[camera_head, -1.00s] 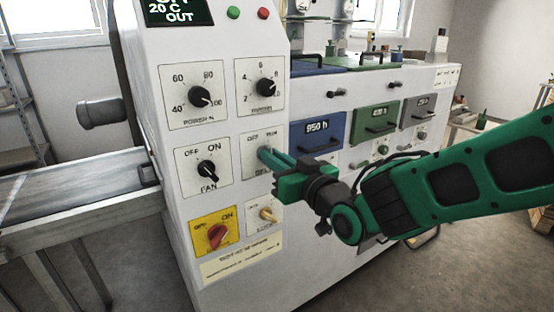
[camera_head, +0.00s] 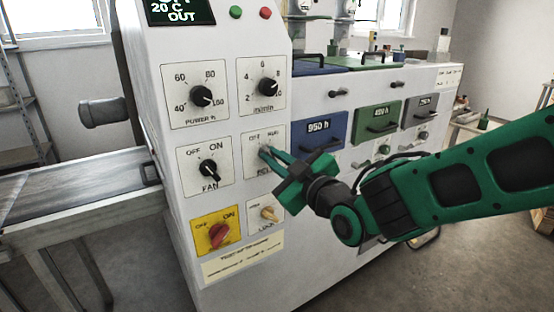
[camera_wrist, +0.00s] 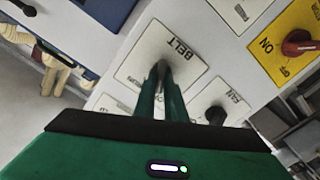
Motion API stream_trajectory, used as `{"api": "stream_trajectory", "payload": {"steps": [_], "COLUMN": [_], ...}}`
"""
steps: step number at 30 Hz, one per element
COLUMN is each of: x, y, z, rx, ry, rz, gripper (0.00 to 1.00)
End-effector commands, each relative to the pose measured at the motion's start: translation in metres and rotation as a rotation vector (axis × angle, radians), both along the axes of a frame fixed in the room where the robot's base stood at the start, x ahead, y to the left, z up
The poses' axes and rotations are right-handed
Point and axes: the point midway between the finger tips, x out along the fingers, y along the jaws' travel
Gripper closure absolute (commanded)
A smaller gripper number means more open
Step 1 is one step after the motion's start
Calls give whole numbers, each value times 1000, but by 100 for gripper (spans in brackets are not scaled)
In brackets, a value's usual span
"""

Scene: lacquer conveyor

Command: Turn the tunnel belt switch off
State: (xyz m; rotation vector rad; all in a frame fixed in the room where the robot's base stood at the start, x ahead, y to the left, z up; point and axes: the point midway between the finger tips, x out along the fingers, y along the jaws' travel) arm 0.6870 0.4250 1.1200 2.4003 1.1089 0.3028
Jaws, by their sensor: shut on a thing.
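The belt switch plate (camera_head: 251,142), white and marked OFF and RUN, is on the front of the white control panel. My green gripper (camera_head: 264,152) reaches it from the right, with its fingertips at the knob. In the wrist view the plate reads BELT (camera_wrist: 185,48), and my gripper (camera_wrist: 163,78) is shut on the dark belt switch knob (camera_wrist: 161,67). The fingers hide most of the knob, so I cannot tell exactly which mark it points to. The gripper body is rolled at an angle.
The fan knob (camera_head: 209,169) is just left of the belt plate. The red switch on yellow (camera_head: 218,234) and the lock switch (camera_head: 268,214) are below. The power knob (camera_head: 201,95) and another dial (camera_head: 267,87) are above. Blue and green drawers stand to the right.

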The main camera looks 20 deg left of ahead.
Motion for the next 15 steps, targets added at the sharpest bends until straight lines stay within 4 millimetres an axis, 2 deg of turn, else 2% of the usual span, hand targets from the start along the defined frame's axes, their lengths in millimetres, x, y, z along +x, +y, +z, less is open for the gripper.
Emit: {"api": "stream_trajectory", "payload": {"steps": [12,13,15], "x": [5,5,4], "y": [-4,-4,-4], "z": [-3,-3,-2], "rx": [-13,-13,-12], "ry": [-6,-6,-6], "rz": [-11,-11,-10], "gripper": [100,87,71]}}
